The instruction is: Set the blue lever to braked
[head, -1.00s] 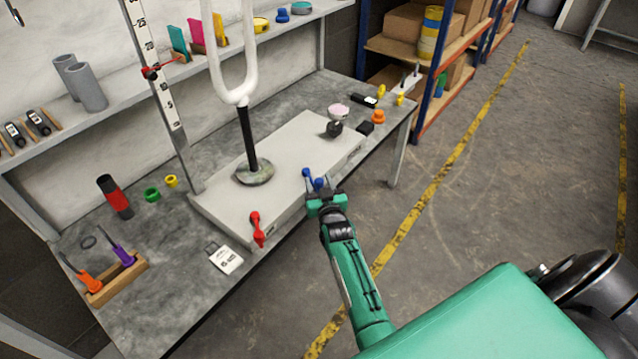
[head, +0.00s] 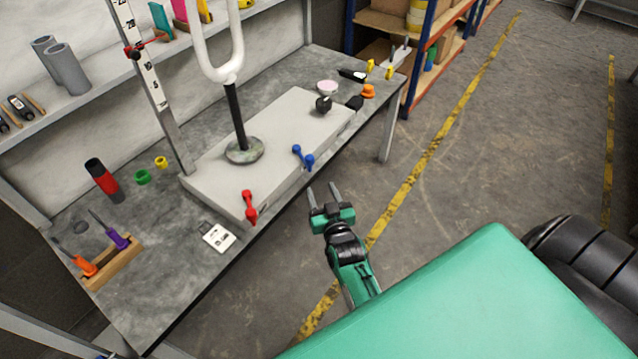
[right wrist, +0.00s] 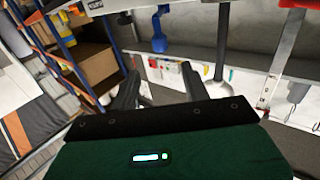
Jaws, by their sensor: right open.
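The blue lever (head: 303,157) sits at the front edge of the light grey slab (head: 275,140) on the workbench. Its two rounded ends show, one farther back and left, the other at the front edge. My right gripper (head: 323,191) is open and empty, in front of the slab and apart from the lever, its fingers pointing towards the bench. In the right wrist view a blue part (right wrist: 160,30), apparently this lever, shows beyond the open fingers (right wrist: 135,95). Any position marking by the lever is too small to read. My left gripper is not in view.
A red lever (head: 249,206) is left of the blue one on the slab's front edge. A white fork (head: 220,60) on a dark post stands behind. A black knob (head: 323,103) is at the slab's right end. Floor right of the bench is clear.

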